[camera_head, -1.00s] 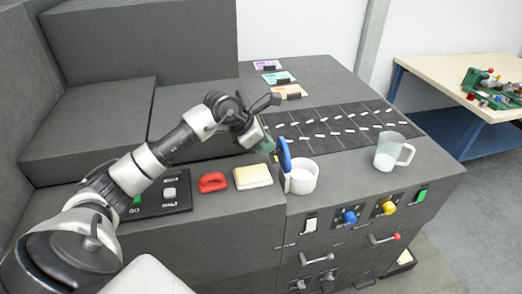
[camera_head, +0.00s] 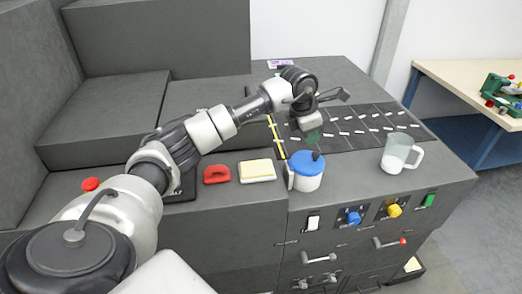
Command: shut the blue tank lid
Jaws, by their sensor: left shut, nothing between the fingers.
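The blue tank lid (camera_head: 306,162) lies flat on top of the white tank (camera_head: 307,183), which stands near the front edge of the grey worktop. A small dark knob shows on the lid. My left gripper (camera_head: 313,138) is just above and behind the lid, pointing down, shut and empty. I cannot tell whether its tip touches the lid. My right gripper is not in view.
A clear mug (camera_head: 397,158) stands to the right of the tank. A dark marked mat (camera_head: 370,127) lies behind. Knobs and switches line the front panel.

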